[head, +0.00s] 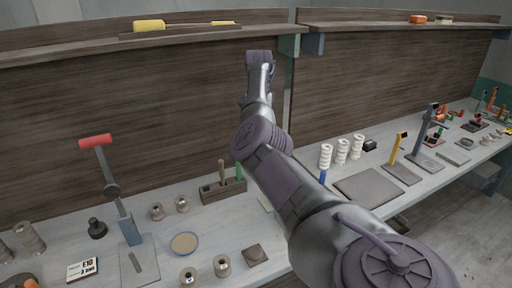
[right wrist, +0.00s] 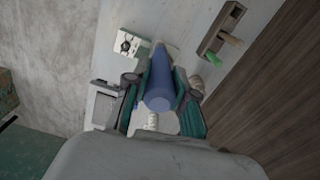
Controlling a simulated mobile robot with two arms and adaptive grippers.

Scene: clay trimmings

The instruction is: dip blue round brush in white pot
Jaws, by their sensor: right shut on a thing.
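In the right wrist view my right gripper (right wrist: 160,78) is shut around a smooth blue round piece (right wrist: 159,92), which looks like the blue brush's handle. A small blue piece (head: 323,176) shows at the arm's edge, maybe the same brush. I cannot pick out a white pot for certain. Several pale small pots stand on the bench, among them one at the front (head: 223,266). My left gripper is not in view.
A wooden rack (head: 222,190) with a green-handled and a brown-handled tool stands left of the arm; it also shows in the wrist view (right wrist: 214,33). White ribbed stacks (head: 342,151) stand to the right. A shallow round dish (head: 184,243) lies at left.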

